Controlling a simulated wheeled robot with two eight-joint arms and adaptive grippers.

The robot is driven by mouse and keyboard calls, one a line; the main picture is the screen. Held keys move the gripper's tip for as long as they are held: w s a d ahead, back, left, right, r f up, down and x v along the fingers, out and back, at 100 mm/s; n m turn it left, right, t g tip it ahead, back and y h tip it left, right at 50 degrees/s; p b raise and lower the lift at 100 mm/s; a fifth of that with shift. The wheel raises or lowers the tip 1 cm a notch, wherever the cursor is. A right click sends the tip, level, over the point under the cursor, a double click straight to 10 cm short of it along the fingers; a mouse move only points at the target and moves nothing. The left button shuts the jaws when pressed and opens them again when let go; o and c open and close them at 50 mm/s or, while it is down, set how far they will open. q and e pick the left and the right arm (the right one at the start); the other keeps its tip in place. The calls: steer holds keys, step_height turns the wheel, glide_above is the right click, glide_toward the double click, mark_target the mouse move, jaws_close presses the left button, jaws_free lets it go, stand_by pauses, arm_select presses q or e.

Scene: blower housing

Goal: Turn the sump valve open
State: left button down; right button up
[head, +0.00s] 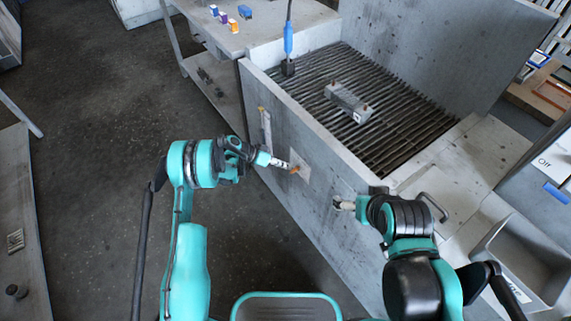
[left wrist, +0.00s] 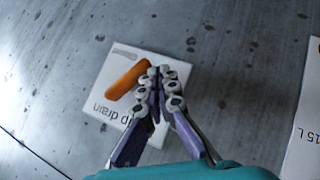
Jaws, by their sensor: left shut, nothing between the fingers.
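The sump valve's orange handle (head: 295,170) sits on a pale label plate on the outer side wall of the grey tank. In the left wrist view the handle (left wrist: 128,81) lies slanted across the white plate (left wrist: 104,71), on which "drain" can be read. My left gripper (head: 286,164) is shut and empty, its tips right beside the handle; the left wrist view shows the fingertips (left wrist: 162,84) together at the handle's right side. I cannot tell whether they touch it. My right gripper (head: 340,204) is near the tank wall to the right; its finger state is unclear.
The tank has a slatted grate (head: 385,120) with a grey metal block (head: 348,103) on it. A blue-handled tool (head: 288,40) stands at its back left corner. A side table (head: 250,38) with small coloured boxes adjoins. A grey bin (head: 520,255) is at right. Floor to the left is clear.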

arm_select(q)
steer(key=shift+s+d+f, duration=0.1)
steer(key=shift+s+f, duration=0.05)
steer(key=shift+f, duration=0.6)
stand_by(1.6)
